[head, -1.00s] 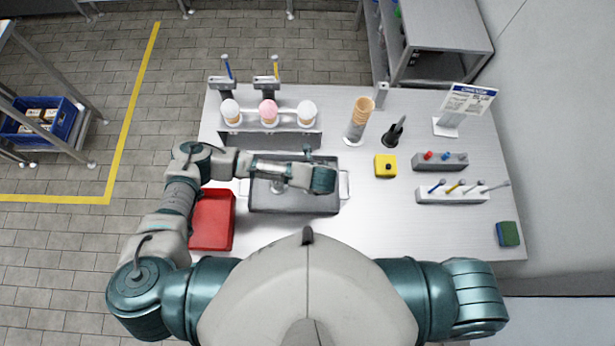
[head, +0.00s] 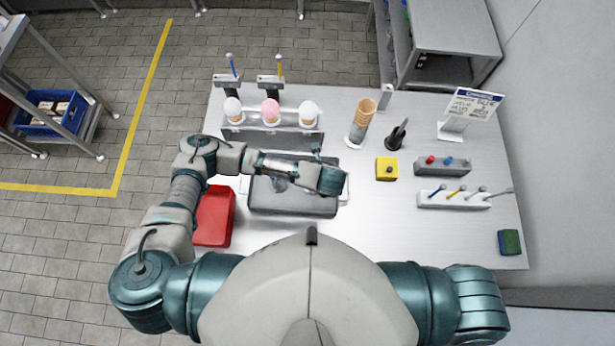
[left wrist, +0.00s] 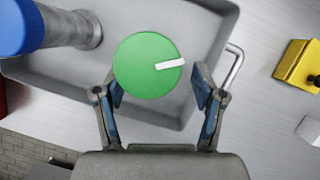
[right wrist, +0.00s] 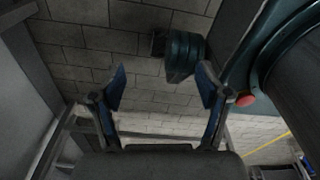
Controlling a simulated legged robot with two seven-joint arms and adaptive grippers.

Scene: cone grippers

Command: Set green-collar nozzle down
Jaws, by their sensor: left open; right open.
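The green collar (left wrist: 147,66), a round green top with a white mark, shows in the left wrist view above the grey tray (left wrist: 215,45). The nozzle body under it is hidden. My left gripper (left wrist: 155,82) is open, with one finger on each side of the green collar; I cannot tell whether either touches. A blue-collared metal nozzle (left wrist: 62,28) is at the upper left of that view. In the head view my left wrist hides the gripper and the green collar over the tray (head: 290,208). My right gripper (right wrist: 162,80) is open and empty, with floor tiles behind it.
A red tray (head: 214,215) is left of the grey tray. Behind it stands a rack (head: 272,139) with three cones. A cone stack (head: 362,118), a yellow block (head: 387,169) and a white tool holder (head: 453,202) are to the right.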

